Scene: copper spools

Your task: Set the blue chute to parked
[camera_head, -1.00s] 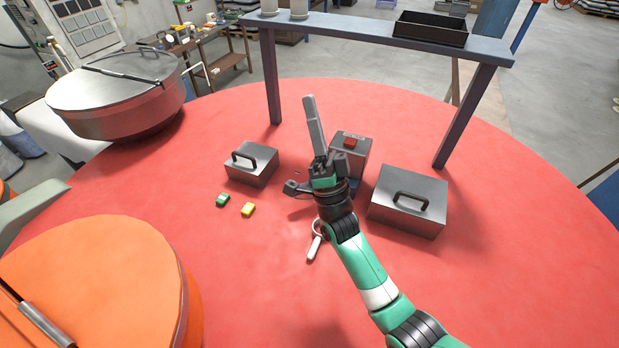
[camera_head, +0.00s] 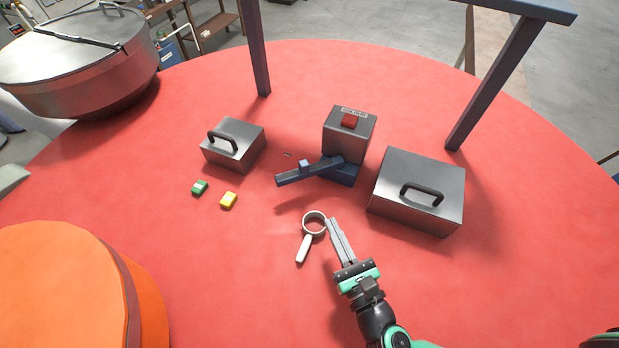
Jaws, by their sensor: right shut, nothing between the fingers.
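The blue chute (camera_head: 296,177) is a dark blue arm with a small raised block on it. It juts out to the left from a blue base at the foot of a grey box (camera_head: 345,137). The box has a red button (camera_head: 350,120) on top and a label too small to read. My right gripper (camera_head: 335,226) is shut and empty, in front of the chute and apart from it. Its fingertips are close beside the ring of a magnifier-like tool (camera_head: 313,222); I cannot tell whether they touch. My left gripper is out of view.
A small lidded metal box (camera_head: 234,148) stands left of the chute, and a larger one (camera_head: 425,185) stands right. A green block (camera_head: 199,187) and a yellow block (camera_head: 228,200) lie at left. A short dark mark (camera_head: 288,154) shows behind the chute's tip.

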